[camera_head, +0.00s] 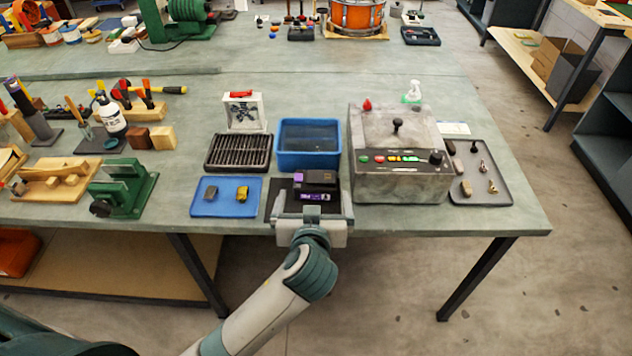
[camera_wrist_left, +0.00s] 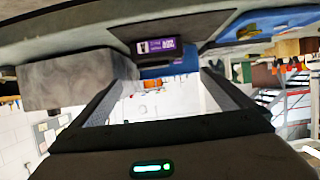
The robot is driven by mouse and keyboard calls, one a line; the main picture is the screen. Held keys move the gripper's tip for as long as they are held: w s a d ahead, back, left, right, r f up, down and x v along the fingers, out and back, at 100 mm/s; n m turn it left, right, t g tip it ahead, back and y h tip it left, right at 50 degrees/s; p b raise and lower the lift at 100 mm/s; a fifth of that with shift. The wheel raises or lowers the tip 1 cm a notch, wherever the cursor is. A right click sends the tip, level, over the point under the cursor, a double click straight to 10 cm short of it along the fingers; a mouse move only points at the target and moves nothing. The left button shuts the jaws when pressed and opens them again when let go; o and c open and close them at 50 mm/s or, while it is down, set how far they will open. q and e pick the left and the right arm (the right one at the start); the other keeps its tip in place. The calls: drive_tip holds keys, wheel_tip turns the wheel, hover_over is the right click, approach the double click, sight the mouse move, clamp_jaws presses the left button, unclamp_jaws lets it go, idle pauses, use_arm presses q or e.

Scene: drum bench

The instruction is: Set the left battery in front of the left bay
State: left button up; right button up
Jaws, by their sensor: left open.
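A black battery-like block with a purple label (camera_head: 317,186) stands on a dark mat (camera_head: 274,203) near the table's front edge. Its purple label (camera_wrist_left: 158,46) also shows at the top of the left wrist view, roughly between the finger lines. My left gripper (camera_head: 313,206) is open at the table edge, directly in front of the block, with its fingers spread to either side. The wrist view shows nothing between the fingers (camera_wrist_left: 158,82); whether the tips reach beside the block I cannot tell. I cannot make out separate left and right bays or a second battery. My right gripper is not in view.
A blue tray (camera_head: 205,209) with two small items lies left of the mat. A blue bin (camera_head: 308,160) and a black rack (camera_head: 239,153) stand behind. A grey control box (camera_head: 399,187) stands close on the right, beside a grey tray (camera_head: 497,158).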

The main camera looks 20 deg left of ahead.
sight(315, 183)
use_arm(q)
drive_tip(key=p+x, duration=0.1)
drive_tip(key=x, duration=0.4)
drive_tip(key=shift+w+a, duration=0.1)
drive_tip(key=shift+w, duration=0.3)
drive_tip(key=shift+w+a+f, duration=0.15)
drive_tip(key=shift+w+f, duration=0.2)
drive_tip(key=shift+w, duration=0.2)
drive_tip(key=shift+w+f+p, duration=0.1)
drive_tip(key=shift+w+p, duration=0.1)
drive_tip(key=shift+p, duration=0.15)
drive_tip(key=p+x, duration=0.1)
drive_tip(key=x, duration=0.2)
drive_tip(key=shift+w+f, duration=0.1)
drive_tip(key=shift+f, duration=0.15)
drive_tip(key=shift+w+a+f+p, duration=0.15)
drive_tip(key=shift+w+f+p, duration=0.2)
drive_tip(key=shift+w, duration=0.2)
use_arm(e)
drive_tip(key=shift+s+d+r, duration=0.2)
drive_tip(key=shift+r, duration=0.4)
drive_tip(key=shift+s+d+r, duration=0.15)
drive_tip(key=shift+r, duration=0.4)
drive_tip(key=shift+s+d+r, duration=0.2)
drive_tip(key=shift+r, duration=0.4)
use_arm(q)
drive_tip(key=c, duration=1.4)
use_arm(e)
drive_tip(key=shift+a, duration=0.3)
